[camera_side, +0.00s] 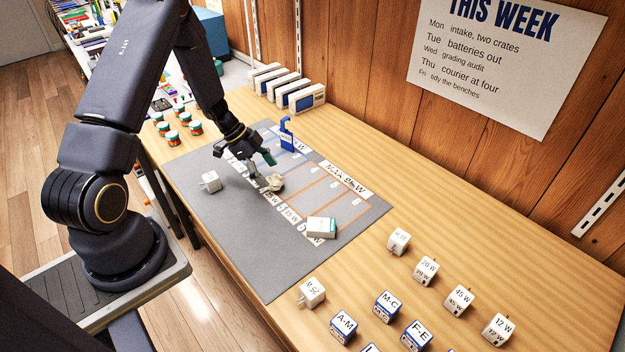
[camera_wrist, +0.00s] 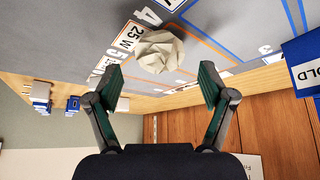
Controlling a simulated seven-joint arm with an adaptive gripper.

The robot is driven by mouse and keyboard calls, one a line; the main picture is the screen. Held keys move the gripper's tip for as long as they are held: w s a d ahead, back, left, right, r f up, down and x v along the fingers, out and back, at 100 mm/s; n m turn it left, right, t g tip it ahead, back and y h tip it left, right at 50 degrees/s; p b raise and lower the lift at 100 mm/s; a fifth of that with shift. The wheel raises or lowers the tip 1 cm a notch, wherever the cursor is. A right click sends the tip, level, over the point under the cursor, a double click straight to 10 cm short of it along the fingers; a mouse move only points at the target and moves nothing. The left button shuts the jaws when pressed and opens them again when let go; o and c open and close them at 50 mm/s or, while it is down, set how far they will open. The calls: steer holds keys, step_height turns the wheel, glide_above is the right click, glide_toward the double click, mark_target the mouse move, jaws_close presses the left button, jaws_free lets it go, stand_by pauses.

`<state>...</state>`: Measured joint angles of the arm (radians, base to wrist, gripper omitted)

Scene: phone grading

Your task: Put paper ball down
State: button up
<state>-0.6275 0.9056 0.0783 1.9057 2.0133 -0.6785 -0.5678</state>
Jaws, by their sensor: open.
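The crumpled off-white paper ball (camera_side: 274,183) lies on the grey mat (camera_side: 220,225), at the label strip by the numbered lanes. In the wrist view the paper ball (camera_wrist: 160,50) sits beside the "25 W" label and partly covers the lane end. My gripper (camera_side: 262,172) is low over the mat next to the ball. In the wrist view my gripper (camera_wrist: 161,84) is open, its two green-padded fingers wide apart. The ball shows just beyond the fingertips, with nothing visibly held between them. Contact between fingers and ball cannot be told.
A white charger cube (camera_side: 210,181) and a white-and-green box (camera_side: 321,227) lie on the mat. A blue "HOLD" sign (camera_wrist: 305,72) stands near the lanes. Small jars (camera_side: 184,118) and white boxes (camera_side: 305,98) stand behind. More cubes (camera_side: 398,240) stand right. The front mat is clear.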

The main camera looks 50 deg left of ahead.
steer(key=v, duration=0.8)
steer(key=w+a+r+n+t+y, duration=0.1)
steer(key=w+r+t+y, duration=0.15)
steer(key=w+r, duration=0.35)
steer(key=w+r+n+t+y, duration=0.1)
steer(key=w+r+t+y, duration=0.15)
steer(key=r, duration=0.55)
step_height(320, 180, up, 11)
steer(key=s+d+n+t+y, duration=0.1)
steer(key=d+n+y, duration=0.1)
steer(key=n+y, duration=0.2)
steer(key=s+d+n+g+h, duration=0.4)
steer(key=s+d, duration=1.4)
steer(key=s, duration=0.4)
steer(key=shift+d, duration=0.35)
